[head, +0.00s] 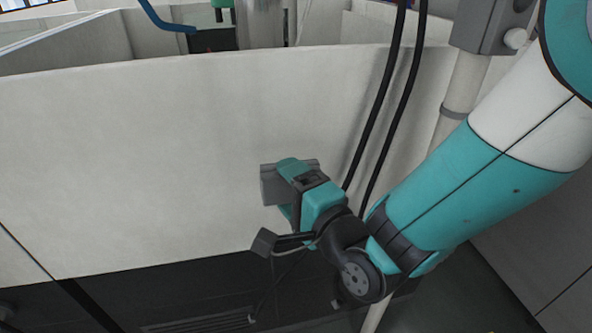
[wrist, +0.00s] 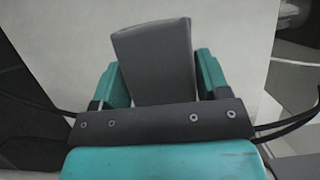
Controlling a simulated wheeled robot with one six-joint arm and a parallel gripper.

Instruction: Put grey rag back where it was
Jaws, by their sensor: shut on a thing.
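The grey rag (wrist: 155,60) shows in the wrist view as a flat, stiff-looking grey piece between the two teal fingers of my gripper (wrist: 160,82). My gripper is shut on it, and the rag sticks out beyond the fingertips. In the head view the rag (head: 270,186) shows as a grey block at the tip of my gripper (head: 290,184), in front of the white tank wall. I cannot tell whether the rag touches that wall. Part of the rag is hidden behind the fingers.
The white tank wall (head: 150,160) spans the view. Two black cables (head: 385,110) hang down it, close to my gripper. A pale vertical pipe (head: 465,85) with a grey box stands at the right. A blue hooked item (head: 160,18) shows over the rim. Dark floor lies below.

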